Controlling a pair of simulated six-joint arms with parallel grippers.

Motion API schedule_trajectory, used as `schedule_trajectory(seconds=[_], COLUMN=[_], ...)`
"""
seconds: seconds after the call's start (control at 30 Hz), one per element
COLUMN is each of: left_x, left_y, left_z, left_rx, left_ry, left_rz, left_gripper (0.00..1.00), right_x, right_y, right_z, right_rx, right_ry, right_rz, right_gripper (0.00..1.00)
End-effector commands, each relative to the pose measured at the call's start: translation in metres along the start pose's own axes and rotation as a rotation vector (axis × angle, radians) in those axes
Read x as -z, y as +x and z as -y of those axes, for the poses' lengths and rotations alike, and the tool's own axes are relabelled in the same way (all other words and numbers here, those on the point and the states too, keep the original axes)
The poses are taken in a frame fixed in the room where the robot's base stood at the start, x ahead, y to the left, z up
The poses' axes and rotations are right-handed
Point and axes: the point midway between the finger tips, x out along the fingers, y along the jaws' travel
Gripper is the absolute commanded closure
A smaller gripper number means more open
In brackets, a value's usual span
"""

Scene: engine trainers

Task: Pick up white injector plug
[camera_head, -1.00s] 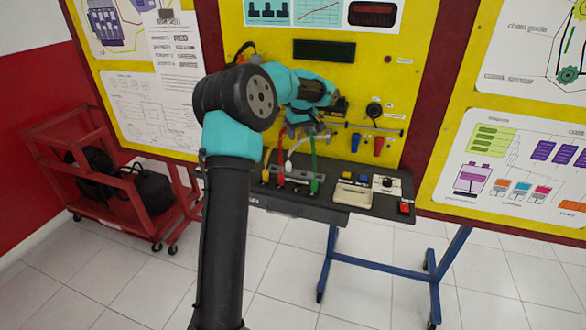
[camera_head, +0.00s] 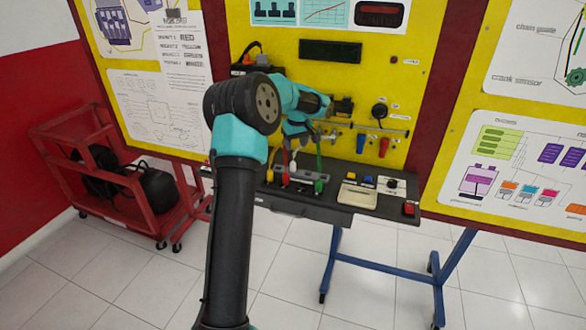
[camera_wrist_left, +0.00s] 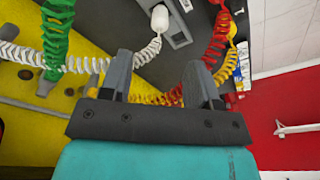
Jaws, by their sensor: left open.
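The white injector plug (camera_head: 293,165) stands on the dark shelf, between the red and green plugs. In the left wrist view the white plug (camera_wrist_left: 160,18) is at the top, with its white coiled cable (camera_wrist_left: 100,65) running left. My left gripper (camera_head: 297,141) is just above and behind the plugs, close to the yellow panel. In the left wrist view its two fingers (camera_wrist_left: 160,80) are apart, with no plug between them. The white plug lies beyond the fingertips. A coiled cable passes behind the fingers. My right gripper is not in view.
A green plug (camera_head: 319,186), a red plug (camera_head: 285,180) and a yellow plug (camera_head: 270,176) stand close by with hanging coiled cables. The shelf (camera_head: 345,208) also holds a beige block (camera_head: 358,196) and a red button (camera_head: 408,209). The yellow panel (camera_head: 420,40) rises behind.

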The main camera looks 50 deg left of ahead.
Motion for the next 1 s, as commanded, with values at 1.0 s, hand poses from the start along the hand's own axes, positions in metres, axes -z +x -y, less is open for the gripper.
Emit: schedule_trajectory(seconds=[1.0], left_x=[0.002], left_y=[0.083], left_z=[0.001], left_rx=[0.002], left_ry=[0.0], left_rz=[0.002], left_gripper=[0.44], right_x=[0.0], right_y=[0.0], right_z=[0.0], right_rx=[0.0], right_ry=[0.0], right_rz=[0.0], right_gripper=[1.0])
